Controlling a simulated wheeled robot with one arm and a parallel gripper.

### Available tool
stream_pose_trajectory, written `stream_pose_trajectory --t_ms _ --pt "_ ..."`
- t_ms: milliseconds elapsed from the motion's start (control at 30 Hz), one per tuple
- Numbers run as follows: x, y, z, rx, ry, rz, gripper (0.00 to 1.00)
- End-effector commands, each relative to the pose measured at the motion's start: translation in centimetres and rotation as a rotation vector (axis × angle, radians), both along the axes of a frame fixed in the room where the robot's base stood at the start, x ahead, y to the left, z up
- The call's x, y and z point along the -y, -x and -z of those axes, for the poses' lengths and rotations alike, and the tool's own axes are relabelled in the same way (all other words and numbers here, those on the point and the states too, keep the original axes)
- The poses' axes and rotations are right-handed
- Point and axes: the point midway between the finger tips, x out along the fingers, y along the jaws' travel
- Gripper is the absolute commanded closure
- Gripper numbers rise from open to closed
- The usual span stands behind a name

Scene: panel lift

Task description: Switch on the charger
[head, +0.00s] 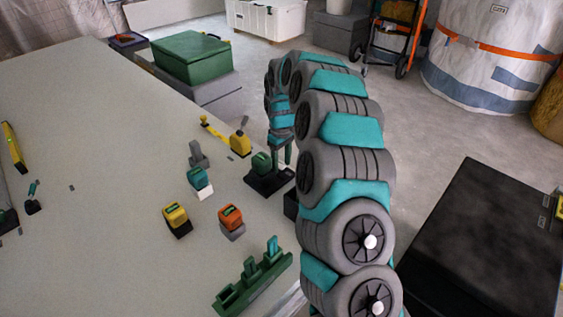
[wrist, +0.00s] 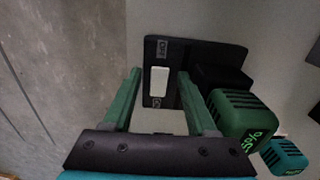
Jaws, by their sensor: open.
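The charger (head: 262,187) is a black base near the right edge of the table, with a green battery (head: 261,163) standing on it. In the wrist view the charger's black plate (wrist: 205,52) carries a white rectangular switch (wrist: 159,81); I cannot tell whether it is on or off. The green battery (wrist: 240,118) there has lit green marks. My gripper (wrist: 158,78) is open and empty, its two green fingers on either side of the switch in the picture. In the head view my gripper (head: 284,156) is beside the battery, over the charger's right part. Contact cannot be told.
A teal battery (head: 199,178), a yellow battery (head: 174,214) and an orange battery (head: 230,215) stand left of the charger. A green rack (head: 252,283) lies at the near edge. A yellow-topped tool (head: 240,142) stands behind. The table's (head: 90,120) left middle is mostly clear.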

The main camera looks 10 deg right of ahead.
Motion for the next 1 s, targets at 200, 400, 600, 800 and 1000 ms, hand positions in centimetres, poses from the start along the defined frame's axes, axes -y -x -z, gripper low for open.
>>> stream_pose_trajectory --t_ms 200,400,600,800,1000 --pt "0.01 -0.03 -0.05 0.001 0.0 0.0 0.5" --pt "0.02 -0.04 -0.05 0.001 0.0 0.0 0.73" --pt "0.01 -0.03 -0.06 0.001 0.0 0.0 0.95" --pt "0.01 -0.03 -0.06 0.001 0.0 0.0 1.0" --pt "0.03 -0.07 -0.1 -0.002 0.002 0.0 1.0"
